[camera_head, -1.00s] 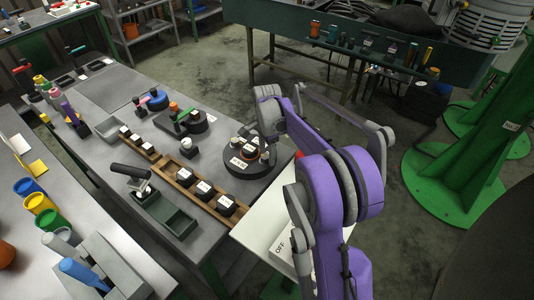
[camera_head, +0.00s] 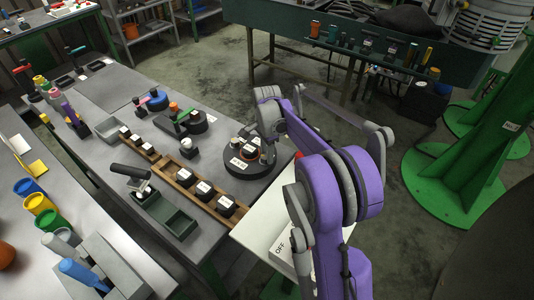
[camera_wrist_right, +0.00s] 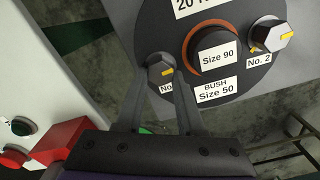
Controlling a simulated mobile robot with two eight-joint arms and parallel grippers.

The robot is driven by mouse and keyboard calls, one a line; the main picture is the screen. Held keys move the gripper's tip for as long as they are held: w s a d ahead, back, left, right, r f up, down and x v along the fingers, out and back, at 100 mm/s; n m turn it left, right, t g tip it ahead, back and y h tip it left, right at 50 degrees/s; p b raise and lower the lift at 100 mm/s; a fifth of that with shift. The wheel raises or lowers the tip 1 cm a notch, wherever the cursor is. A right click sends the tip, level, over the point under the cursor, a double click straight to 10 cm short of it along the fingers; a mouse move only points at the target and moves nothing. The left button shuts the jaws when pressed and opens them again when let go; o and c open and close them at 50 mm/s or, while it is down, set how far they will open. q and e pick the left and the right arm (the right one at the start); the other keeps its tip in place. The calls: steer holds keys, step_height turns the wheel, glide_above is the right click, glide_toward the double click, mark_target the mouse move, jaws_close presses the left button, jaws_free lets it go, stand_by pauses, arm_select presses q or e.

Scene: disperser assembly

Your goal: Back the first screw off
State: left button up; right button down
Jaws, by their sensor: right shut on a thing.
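The first screw (camera_wrist_right: 160,72), a dark hexagonal head with a yellow mark, sits on the black round plate (camera_wrist_right: 140,28) in the right wrist view. My right gripper (camera_wrist_right: 160,100) has one finger on each side of it and is shut on it. Its label is partly hidden by a finger. The second screw (camera_wrist_right: 271,36), a lighter head with a yellow mark, stands at the right by the label No. 2. A round "Size 90" part (camera_wrist_right: 214,54) with an orange ring lies between them. In the head view my right gripper is largely hidden at the round fixture (camera_head: 238,173).
A wooden rail (camera_head: 168,178) with black labelled blocks and a green tray (camera_head: 183,225) lie left of the fixture. A white panel marked OFF (camera_head: 283,242) is below it. In the right wrist view a red block (camera_wrist_right: 72,140) stands at lower left.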

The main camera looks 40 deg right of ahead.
steer(key=shift+n, duration=0.4)
steer(key=n, duration=0.3)
steer(key=shift+w, duration=0.1)
steer(key=n, duration=0.3)
steer(key=shift+w+n+b, duration=0.15)
steer(key=shift+n+b, duration=0.15)
steer(key=shift+b, duration=0.1)
steer(key=n, duration=0.3)
steer(key=shift+w+a, duration=0.1)
steer(key=shift+a+n, duration=0.1)
steer(key=shift+n, duration=2.1)
steer(key=c, duration=0.5)
jaws_free()
steer(key=shift+r, duration=0.15)
